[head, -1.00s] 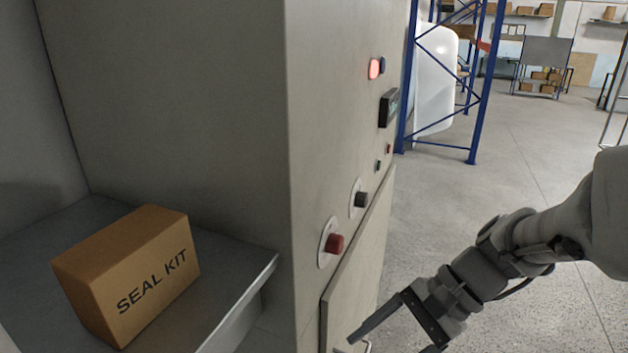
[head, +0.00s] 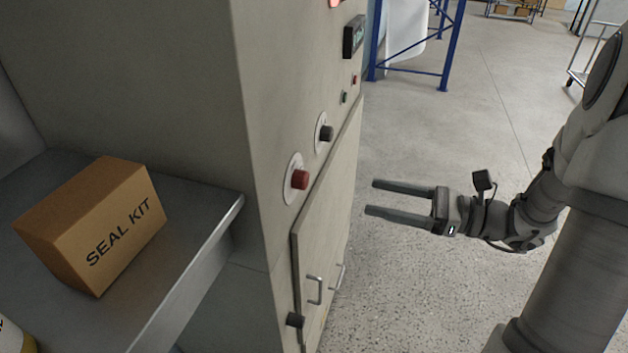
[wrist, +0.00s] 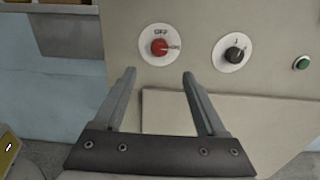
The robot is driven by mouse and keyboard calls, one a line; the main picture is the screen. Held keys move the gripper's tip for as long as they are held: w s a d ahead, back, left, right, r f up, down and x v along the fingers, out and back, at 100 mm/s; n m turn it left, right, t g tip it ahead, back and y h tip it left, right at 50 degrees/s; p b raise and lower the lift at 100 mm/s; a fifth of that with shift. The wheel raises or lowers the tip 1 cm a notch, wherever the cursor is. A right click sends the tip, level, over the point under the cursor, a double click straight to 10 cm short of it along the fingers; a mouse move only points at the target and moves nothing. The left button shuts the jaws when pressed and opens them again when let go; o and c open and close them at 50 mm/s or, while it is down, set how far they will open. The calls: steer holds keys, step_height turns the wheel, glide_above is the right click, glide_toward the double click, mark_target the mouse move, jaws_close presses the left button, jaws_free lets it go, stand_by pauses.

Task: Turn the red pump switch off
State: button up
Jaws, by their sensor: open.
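The red pump switch (head: 299,180) is a red knob on a round white plate on the side face of the grey cabinet (head: 262,120). In the wrist view the red knob (wrist: 159,47) shows ahead, above and between my fingertips; "OFF" is printed above it and a label, likely "ON", to its right. The knob's pointer seems to face right, toward that label. My gripper (head: 370,197) is open and empty, to the right of the switch in the head view and apart from it. The fingers also show in the wrist view (wrist: 158,75).
A black knob (head: 326,133) on a white plate sits beside the red one, with small green and red buttons beyond. Below is a cabinet door with handles (head: 314,290). A SEAL KIT box (head: 100,225) stands on a metal shelf (head: 190,275) at left. Open floor lies right.

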mark_target(307, 182)
steer(key=x, duration=1.3)
steer(key=shift+p, duration=0.4)
jaws_close()
